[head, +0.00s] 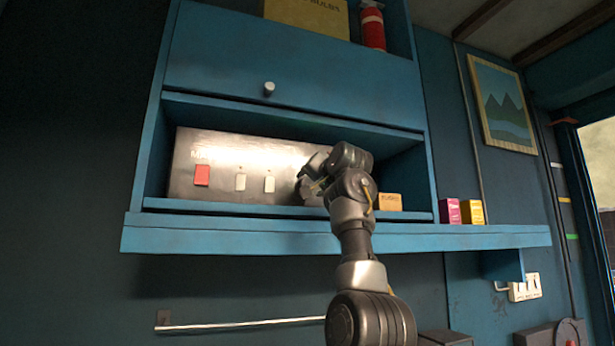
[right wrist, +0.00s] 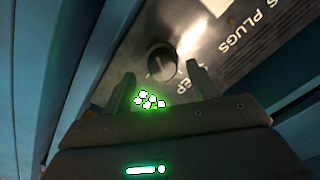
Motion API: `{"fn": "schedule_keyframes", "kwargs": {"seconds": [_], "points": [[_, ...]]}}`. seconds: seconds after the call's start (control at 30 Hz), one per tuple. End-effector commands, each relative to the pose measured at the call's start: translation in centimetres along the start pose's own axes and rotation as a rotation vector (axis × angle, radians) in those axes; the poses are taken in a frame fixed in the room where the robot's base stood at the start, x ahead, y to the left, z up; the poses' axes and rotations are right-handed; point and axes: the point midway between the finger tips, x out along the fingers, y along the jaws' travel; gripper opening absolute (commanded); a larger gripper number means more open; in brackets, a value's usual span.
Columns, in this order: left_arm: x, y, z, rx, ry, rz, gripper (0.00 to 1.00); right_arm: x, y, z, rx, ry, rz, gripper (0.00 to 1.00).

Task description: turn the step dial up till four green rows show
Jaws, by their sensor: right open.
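The metal panel (head: 222,162) stands inside the blue cabinet. Its step dial (right wrist: 162,63), a dark round knob with a line across its face, shows in the right wrist view. My right gripper (right wrist: 161,74) is open, with one finger on each side of the dial and a gap on both sides. In the head view my right gripper (head: 313,186) is at the panel's right part and hides the dial. My left gripper is not in view.
The panel also bears a red switch (head: 202,176) and two white switches (head: 241,182). A small tan box (head: 390,202) stands right of my arm. Purple and yellow boxes (head: 471,212) stand on the shelf (head: 250,238). The cabinet's upper door (head: 300,72) is above the opening.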

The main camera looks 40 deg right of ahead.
Motion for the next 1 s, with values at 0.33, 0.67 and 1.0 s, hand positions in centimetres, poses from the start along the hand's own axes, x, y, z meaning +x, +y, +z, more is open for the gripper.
{"fn": "schedule_keyframes", "kwargs": {"seconds": [0.33, 0.67, 1.0], "points": [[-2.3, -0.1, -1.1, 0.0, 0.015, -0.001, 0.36, 3.2, -0.2, 0.0, 0.0, -0.001, -0.002, 0.59], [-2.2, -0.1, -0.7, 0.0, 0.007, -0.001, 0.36, 3.2, -0.1, 0.1, 0.0, 0.0, -0.003, 0.5], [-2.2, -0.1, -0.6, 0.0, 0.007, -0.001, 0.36, 3.2, -0.1, 0.1, 0.0, 0.0, -0.003, 0.15]]}}
